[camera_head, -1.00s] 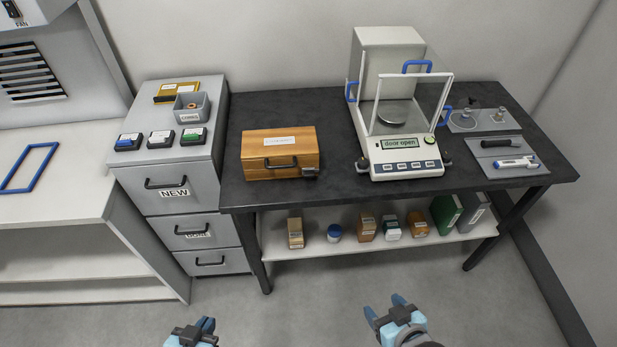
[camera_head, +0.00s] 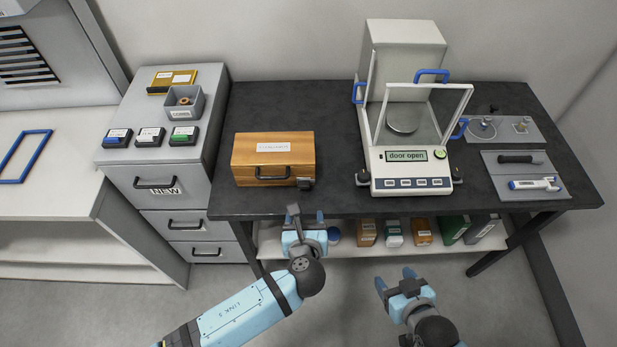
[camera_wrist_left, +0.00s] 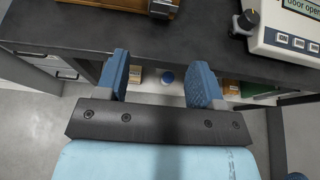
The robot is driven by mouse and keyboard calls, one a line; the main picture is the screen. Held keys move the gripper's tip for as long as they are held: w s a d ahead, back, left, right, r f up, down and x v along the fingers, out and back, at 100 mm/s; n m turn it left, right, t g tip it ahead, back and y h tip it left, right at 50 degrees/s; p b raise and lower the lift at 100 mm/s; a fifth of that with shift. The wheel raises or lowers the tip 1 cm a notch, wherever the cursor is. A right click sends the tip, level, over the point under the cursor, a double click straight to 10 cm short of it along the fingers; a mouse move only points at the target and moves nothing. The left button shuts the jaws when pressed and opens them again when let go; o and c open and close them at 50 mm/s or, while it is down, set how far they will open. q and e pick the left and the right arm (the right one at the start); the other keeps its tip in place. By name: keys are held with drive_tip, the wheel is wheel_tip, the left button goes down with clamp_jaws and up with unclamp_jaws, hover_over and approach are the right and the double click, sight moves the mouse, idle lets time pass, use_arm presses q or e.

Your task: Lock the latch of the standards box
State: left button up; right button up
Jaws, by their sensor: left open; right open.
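The standards box (camera_head: 273,157) is a wooden box with a white label and a dark front handle, lid down, near the left end of the dark table. My left gripper (camera_head: 304,218) is open and empty, in front of the table edge, below and close to the latch. My right gripper (camera_head: 395,278) is open and empty, lower, in front of the table.
A balance (camera_head: 412,186) reading "door open" stands right of the box on the dark table (camera_head: 330,120). Grey mats (camera_head: 525,190) with small tools lie at far right. A grey drawer cabinet (camera_head: 170,200) stands at left. Bottles and boxes sit on the shelf below.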

sight(303, 186)
use_arm(q)
drive_tip(key=x, duration=1.3)
drive_tip(key=shift+w+p, duration=0.15)
drive_tip(key=shift+p, duration=0.15)
drive_tip(key=shift+a, duration=0.1)
drive_tip(key=c, duration=0.9)
